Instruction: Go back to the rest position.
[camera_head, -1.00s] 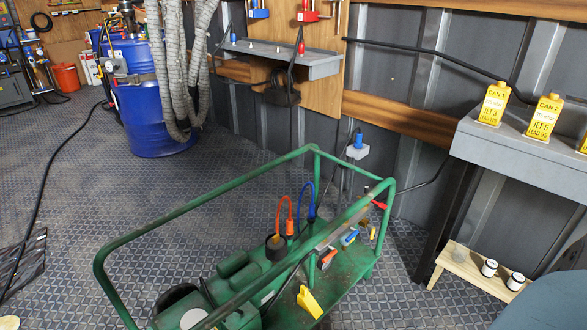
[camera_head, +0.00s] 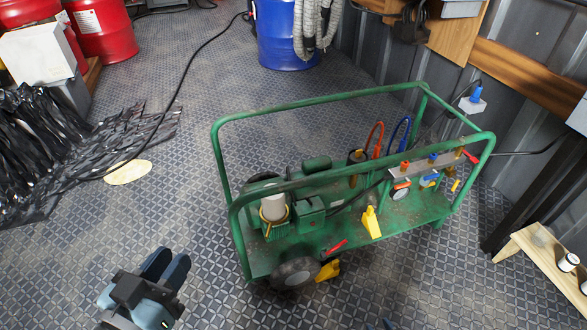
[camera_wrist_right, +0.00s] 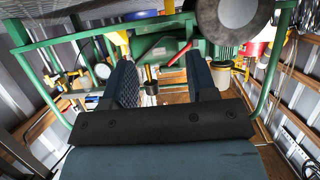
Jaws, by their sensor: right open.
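My left gripper (camera_head: 168,264) is at the lower left of the head view, above the patterned floor and left of the green cart. Its two dark fingers lie close together, nothing shows in them, and the gap is unclear. My right gripper (camera_wrist_right: 163,80) fills the lower middle of the wrist view. Its fingers are apart with nothing gripped between them. The green wheeled machine cart (camera_head: 330,100) stands in the middle of the head view, and its frame also shows in the wrist view, beyond the fingers (camera_wrist_right: 45,45).
Black strips (camera_head: 40,140) lie at left, near a white box (camera_head: 38,52) and red drums (camera_head: 100,28). A blue drum (camera_head: 285,40) stands behind the cart. A low wooden stand (camera_head: 535,250) with small cups is at right. Floor left of the cart is open.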

